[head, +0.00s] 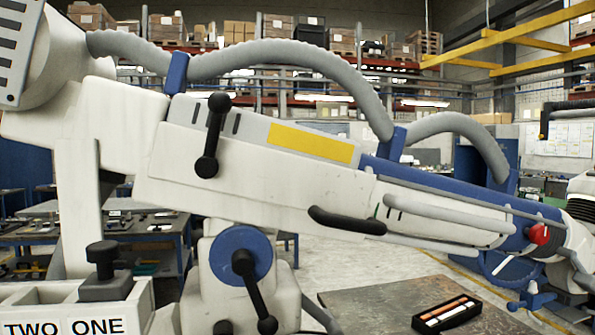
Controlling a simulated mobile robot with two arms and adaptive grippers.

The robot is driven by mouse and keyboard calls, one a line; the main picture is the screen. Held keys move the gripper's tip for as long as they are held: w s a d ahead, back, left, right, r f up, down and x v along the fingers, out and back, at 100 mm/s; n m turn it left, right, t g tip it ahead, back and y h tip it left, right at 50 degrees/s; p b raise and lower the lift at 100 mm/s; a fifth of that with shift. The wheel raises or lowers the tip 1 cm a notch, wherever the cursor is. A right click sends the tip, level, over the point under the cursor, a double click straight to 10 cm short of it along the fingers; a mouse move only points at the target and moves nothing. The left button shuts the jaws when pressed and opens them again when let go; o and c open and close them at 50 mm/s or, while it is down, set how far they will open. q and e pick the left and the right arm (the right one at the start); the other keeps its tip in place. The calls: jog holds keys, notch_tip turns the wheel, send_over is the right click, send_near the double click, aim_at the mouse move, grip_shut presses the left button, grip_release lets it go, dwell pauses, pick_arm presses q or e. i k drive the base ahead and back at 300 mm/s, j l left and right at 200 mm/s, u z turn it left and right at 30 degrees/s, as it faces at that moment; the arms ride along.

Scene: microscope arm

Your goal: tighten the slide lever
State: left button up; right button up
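A large white jointed arm (255,180) with a yellow stripe slopes down from upper left to right. A black lever (212,135) with a ball at each end sits on its side, standing nearly upright with a slight tilt. A second black lever (252,290) is on a blue round hub (228,256) below, slanting down to the right. No label shows which one is the slide lever. A black curved handle (346,220) and a red knob (540,234) are farther right along the arm. Neither of my grippers is in view.
A grey hose (285,52) runs over the arm through blue clips. A white box labelled TWO and ONE (75,318) stands at lower left, with a black knob (104,265) above it. A dark table (370,300) at the bottom bears a black tray (446,327).

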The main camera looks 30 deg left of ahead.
aim_at(221, 103)
jog(key=u, duration=1.4)
